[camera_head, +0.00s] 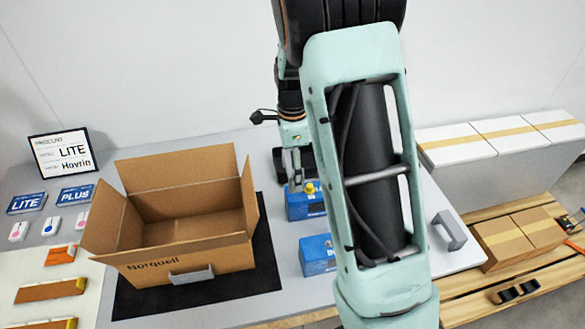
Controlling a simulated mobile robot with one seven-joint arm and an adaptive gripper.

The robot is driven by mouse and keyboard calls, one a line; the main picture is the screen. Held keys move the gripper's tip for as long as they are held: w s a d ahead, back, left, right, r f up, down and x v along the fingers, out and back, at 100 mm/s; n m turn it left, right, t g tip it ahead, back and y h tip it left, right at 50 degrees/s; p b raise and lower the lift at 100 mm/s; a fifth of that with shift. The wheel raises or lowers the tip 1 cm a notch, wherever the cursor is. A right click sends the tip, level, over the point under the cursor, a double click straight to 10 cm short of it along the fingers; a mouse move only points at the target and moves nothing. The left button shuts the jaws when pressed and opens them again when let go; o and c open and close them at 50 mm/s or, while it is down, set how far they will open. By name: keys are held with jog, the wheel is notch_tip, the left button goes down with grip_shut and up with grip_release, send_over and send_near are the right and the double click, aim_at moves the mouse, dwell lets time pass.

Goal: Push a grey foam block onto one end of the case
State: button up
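A grey U-shaped piece (449,231), possibly a foam block, stands at the table's right side. Another grey piece (191,275) sits against the front of the carton. The finger gap is too small to read, and I cannot tell whether the gripper touches the case.
An open empty cardboard carton (190,262) marked Norquell stands on a black mat (262,272). A framed sign (62,153), blue cards and small parts lie at the left. White boxes (456,149) and a pallet with cartons (503,244) are at the right.

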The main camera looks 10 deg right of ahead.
jog(key=shift+f+b, duration=1.75)
jog(key=shift+f, duration=0.8)
jog(key=shift+f+b, duration=1.75)
jog(key=shift+f, duration=1.05)
dwell(1.1)
jog(key=o, duration=1)
jog(key=shift+r+p, duration=2.7)
jog(key=shift+r, duration=0.8)
